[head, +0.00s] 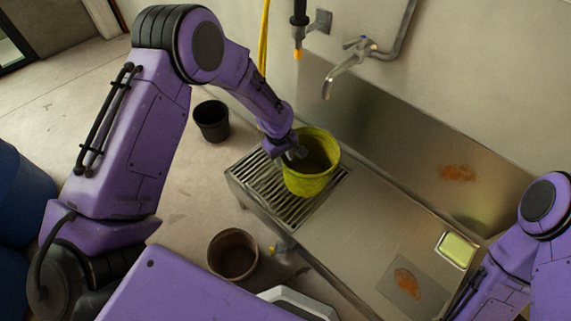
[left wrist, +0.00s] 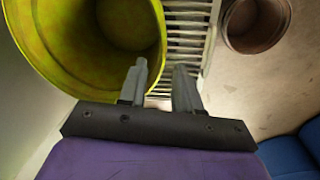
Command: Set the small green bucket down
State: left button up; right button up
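The small green bucket (head: 309,180), yellow-green and open-topped, is upright over the right end of the slatted metal grate (head: 262,188) and seems to rest on it. My left gripper (head: 294,154) is at the bucket's upper left rim. In the left wrist view the bucket (left wrist: 60,60) fills the upper left. The fingers of my left gripper (left wrist: 162,82) are apart there, one over the bucket's inner side and one outside, with the rim between them and a visible gap. My right arm shows at the right edge, but its gripper is out of view.
A steel counter (head: 350,225) extends right of the grate, with a yellow-green sponge-like block (head: 456,249) and a rusty patch. A tap (head: 345,67) hangs above. A black bucket (head: 212,121) and a brown bucket (head: 233,255) stand on the floor.

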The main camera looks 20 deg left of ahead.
pick_arm(q)
notch_tip(320, 180, up, 5)
jog(key=s+a+f+m+t, duration=0.1)
jog(key=s+a+f+m, duration=0.1)
jog(key=s+f, duration=1.25)
jog(key=s+a+r+m+y, duration=0.1)
jog(key=s+a+y, duration=0.1)
jog(key=s, duration=0.6)
jog(key=s+a+r+m+t+y, duration=0.1)
jog(key=s+a, duration=0.3)
jog(key=s, duration=0.5)
jog(key=shift+s+m+y, duration=0.15)
jog(key=shift+m+y, duration=0.35)
jog(key=shift+y, duration=0.1)
